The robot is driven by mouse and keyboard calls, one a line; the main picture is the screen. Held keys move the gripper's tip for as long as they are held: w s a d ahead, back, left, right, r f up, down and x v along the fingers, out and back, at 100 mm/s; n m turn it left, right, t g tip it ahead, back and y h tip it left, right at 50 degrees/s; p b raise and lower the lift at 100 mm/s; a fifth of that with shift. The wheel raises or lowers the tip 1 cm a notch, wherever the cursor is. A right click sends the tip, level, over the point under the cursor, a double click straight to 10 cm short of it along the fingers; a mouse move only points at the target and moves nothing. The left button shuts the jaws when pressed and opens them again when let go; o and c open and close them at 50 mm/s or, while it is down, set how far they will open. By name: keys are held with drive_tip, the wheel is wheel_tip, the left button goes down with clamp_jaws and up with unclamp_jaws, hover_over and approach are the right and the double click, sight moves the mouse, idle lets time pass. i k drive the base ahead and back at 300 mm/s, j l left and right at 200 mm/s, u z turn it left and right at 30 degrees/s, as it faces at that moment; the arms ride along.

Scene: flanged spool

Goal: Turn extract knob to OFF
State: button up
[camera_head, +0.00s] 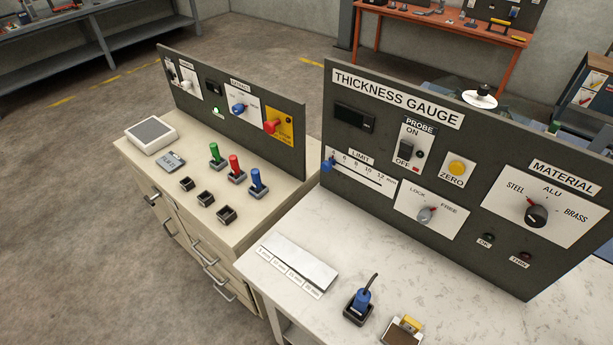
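On the dark panel (290,160) at the left, a blue knob (238,109) sits on a white plate under a small blurred label. Its pointer and the position words around it are too small to read. A red handle (272,126) on a yellow plate is right of it, and a pale knob (184,85) is further left on the same panel. My gripper is not in view.
A green lamp (216,111) glows on that panel. Before it, green (215,151), red (235,168) and blue (256,181) upright handles stand on the cabinet top. The thickness gauge panel (470,240) stands right, behind a blue-handled item (362,299). Open floor lies left.

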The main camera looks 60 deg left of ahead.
sight(238, 109)
drive_tip(key=k+j+u, duration=0.5)
drive_tip(key=k+j, duration=0.35)
drive_tip(key=u, duration=1.6)
